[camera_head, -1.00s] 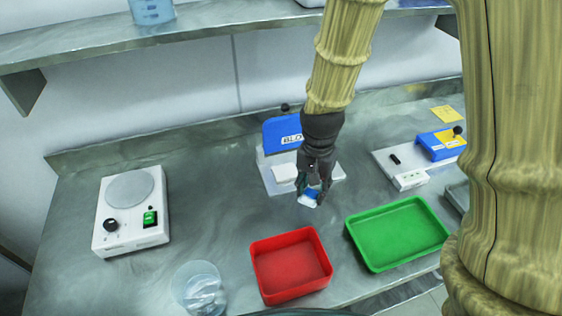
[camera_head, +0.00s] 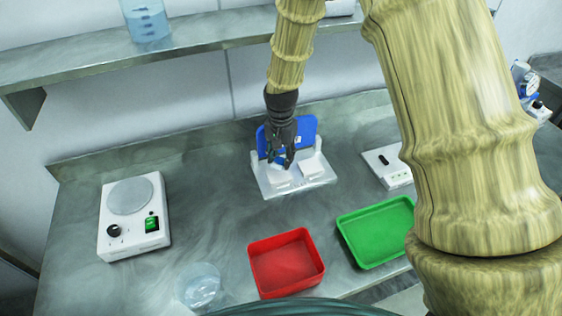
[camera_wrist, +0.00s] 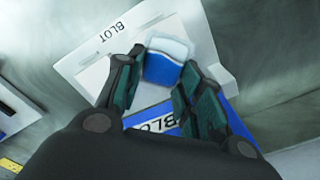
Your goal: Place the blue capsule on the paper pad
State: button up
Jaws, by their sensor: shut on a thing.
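The blue capsule (camera_wrist: 160,75), blue with a white end, sits between my gripper's fingertips in the wrist view. My gripper (camera_head: 281,163) is shut on it and hangs over the left part of a white station with a blue upright panel (camera_head: 304,128). In the head view the capsule is mostly hidden by the fingers. The station's base (camera_head: 308,184) carries two raised white pads, a left one (camera_head: 281,182) and a right one (camera_head: 313,167); I cannot tell which is the paper pad. The wrist view shows "BLOT" on a white surface and on the blue panel. Contact below the capsule is unclear.
A red tray (camera_head: 319,272) and a green tray (camera_head: 345,236) lie in front. A clear beaker (camera_head: 199,286) stands front left, a white device with a round plate (camera_head: 134,238) at left. Another white device (camera_head: 388,167) is at right, partly behind my arm. A shelf (camera_head: 90,62) runs above.

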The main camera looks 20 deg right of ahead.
aim_at(281, 158)
jog(key=shift+s+f, duration=0.1)
jog(key=shift+f, duration=0.2)
jog(key=shift+f+p, duration=0.8)
jog(key=shift+f, duration=0.65)
jog(key=shift+f, duration=0.2)
jog(key=o, duration=0.8)
jog(key=shift+r+b, duration=1.2)
jog(key=shift+r, duration=2.75)
